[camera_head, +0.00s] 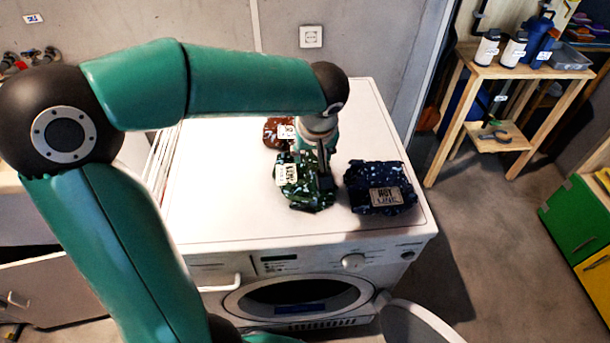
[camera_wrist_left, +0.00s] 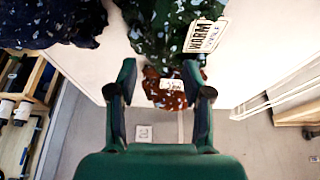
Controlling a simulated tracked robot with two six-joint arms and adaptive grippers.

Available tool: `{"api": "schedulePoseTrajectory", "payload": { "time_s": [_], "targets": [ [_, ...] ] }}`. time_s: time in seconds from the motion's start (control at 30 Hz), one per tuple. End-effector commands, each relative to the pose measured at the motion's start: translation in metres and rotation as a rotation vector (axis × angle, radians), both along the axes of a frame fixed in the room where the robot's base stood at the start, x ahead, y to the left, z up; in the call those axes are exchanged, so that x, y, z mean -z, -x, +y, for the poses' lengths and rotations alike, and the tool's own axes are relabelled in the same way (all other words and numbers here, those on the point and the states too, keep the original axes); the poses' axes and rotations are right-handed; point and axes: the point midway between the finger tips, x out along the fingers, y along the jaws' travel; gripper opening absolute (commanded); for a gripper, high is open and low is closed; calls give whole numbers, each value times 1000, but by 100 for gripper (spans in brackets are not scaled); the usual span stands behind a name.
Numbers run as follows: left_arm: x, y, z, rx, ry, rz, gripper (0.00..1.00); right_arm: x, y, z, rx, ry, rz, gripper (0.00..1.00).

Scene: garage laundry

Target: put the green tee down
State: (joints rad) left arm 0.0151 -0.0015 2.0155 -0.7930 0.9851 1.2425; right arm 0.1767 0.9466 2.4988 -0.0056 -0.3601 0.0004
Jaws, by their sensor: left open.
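The green tee (camera_head: 304,187), a crumpled dark green cloth with white specks and a pale label, lies on top of the white washing machine. It also shows at the top of the left wrist view (camera_wrist_left: 165,28). My left gripper (camera_head: 324,172) is at the right side of the green tee in the head view. In the left wrist view its two fingers (camera_wrist_left: 158,85) are spread apart with nothing held between them. Whether a fingertip touches the cloth I cannot tell. My right gripper is not in view.
A dark blue cloth (camera_head: 379,187) lies close to the right of the green tee. A red-brown cloth (camera_head: 277,131) lies behind it. The washing machine top (camera_head: 215,215) is clear at the front left. A wooden shelf (camera_head: 510,72) with bottles stands at the right.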

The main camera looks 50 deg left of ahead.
Motion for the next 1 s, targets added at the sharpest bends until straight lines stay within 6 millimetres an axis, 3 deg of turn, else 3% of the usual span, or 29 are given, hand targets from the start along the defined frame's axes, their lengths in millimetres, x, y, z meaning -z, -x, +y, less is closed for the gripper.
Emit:
{"api": "schedulePoseTrajectory", "payload": {
  "time_s": [0.2,0.47,0.8,1.0],
  "targets": [
    [26,-7,9,-1,1,3,50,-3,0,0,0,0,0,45],
    [29,-8,9,1,1,0,50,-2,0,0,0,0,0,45],
    [28,-8,9,1,1,0,0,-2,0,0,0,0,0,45],
    [28,-8,9,1,1,0,0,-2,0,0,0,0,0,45]
  ]
}}
